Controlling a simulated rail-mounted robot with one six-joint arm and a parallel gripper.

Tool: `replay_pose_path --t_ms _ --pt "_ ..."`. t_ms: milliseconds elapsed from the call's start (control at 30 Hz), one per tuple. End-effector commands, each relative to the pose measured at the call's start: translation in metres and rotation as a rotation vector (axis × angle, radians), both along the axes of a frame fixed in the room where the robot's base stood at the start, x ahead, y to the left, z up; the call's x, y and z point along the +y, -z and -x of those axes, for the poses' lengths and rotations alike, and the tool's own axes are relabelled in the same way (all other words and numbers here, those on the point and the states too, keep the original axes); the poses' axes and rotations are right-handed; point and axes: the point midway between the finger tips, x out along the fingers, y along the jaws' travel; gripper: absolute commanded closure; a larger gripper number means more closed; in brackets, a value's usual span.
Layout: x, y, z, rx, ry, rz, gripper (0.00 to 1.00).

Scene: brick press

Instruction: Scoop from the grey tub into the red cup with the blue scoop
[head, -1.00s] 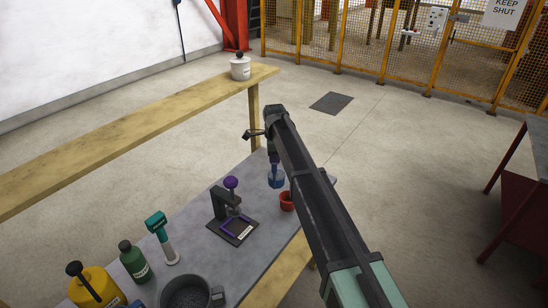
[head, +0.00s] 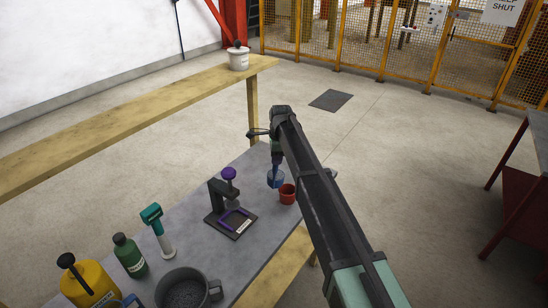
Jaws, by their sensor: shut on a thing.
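The blue scoop (head: 275,181) hangs below my gripper (head: 277,150), which is shut on it, though the arm partly hides the jaws. The scoop is just left of and slightly behind the red cup (head: 287,196), above the grey table; I cannot tell whether it touches the cup. What the scoop holds is too small to tell. The red cup stands upright on the table, close beside my arm. The grey tub (head: 211,291), with dark grainy material inside, is at the bottom front of the table.
A black press with a purple knob (head: 229,173) stands between tub and cup. A teal-headed tool (head: 158,232), a green bottle (head: 130,257) and a yellow container (head: 88,284) stand at the left. A wooden bench (head: 120,120) with a white pot (head: 238,58) runs behind.

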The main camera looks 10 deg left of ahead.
Motion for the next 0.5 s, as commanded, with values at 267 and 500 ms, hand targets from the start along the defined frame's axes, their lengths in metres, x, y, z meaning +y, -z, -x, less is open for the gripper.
replay_pose_path --t_ms 267,500 --pt "-0.023 0.001 0.004 -0.017 0.002 -0.173 1.00" --pt "-0.046 0.002 0.005 -0.037 0.003 -0.362 1.00"
